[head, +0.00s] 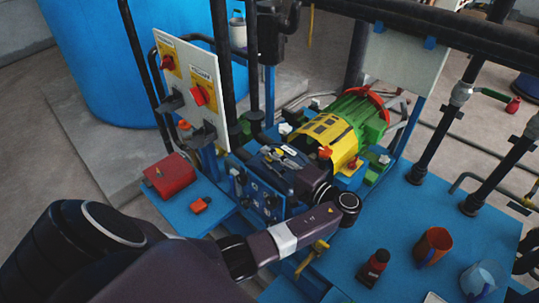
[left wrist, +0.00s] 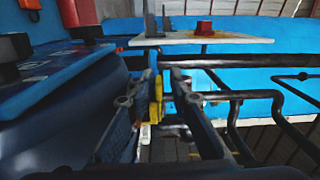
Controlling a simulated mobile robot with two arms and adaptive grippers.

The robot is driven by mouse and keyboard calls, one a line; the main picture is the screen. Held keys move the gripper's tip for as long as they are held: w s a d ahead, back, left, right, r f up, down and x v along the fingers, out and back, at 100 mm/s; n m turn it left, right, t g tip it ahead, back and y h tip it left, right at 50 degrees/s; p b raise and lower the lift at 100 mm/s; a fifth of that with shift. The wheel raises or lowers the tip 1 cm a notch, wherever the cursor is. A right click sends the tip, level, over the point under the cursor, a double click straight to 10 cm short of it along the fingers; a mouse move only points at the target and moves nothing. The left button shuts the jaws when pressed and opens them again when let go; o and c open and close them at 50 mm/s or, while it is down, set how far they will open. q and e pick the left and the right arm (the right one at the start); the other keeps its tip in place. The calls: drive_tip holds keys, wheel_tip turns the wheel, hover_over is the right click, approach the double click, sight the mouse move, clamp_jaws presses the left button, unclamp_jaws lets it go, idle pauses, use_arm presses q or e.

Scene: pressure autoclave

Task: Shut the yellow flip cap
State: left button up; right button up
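A small yellow part (left wrist: 157,98), which looks like the flip cap, shows upright in the left wrist view, between or just beyond the fingers of my left gripper (left wrist: 164,76). The fingers stand apart, and I cannot tell whether either touches it. In the head view my left gripper (head: 284,157) reaches back over the blue panel (head: 262,199), in front of the yellow and green machine (head: 335,130). My own wrist and fingers hide most of the cap there, so its angle is unclear. My right gripper is not in view.
A red box (head: 170,175) and a small orange-red part (head: 201,205) rest on a blue shelf at the left. A white board with red switches (head: 190,90) stands behind. Dark pipes surround the area. A blue table (head: 430,210) with cups is at the right.

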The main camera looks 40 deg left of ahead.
use_arm(q)
drive_tip(key=shift+f, duration=0.2)
drive_tip(key=shift+d, duration=0.6)
drive_tip(key=d, duration=0.6)
drive_tip(key=shift+s+d+r, duration=0.1)
drive_tip(key=shift+s+d, duration=0.2)
drive_tip(key=shift+d, duration=0.1)
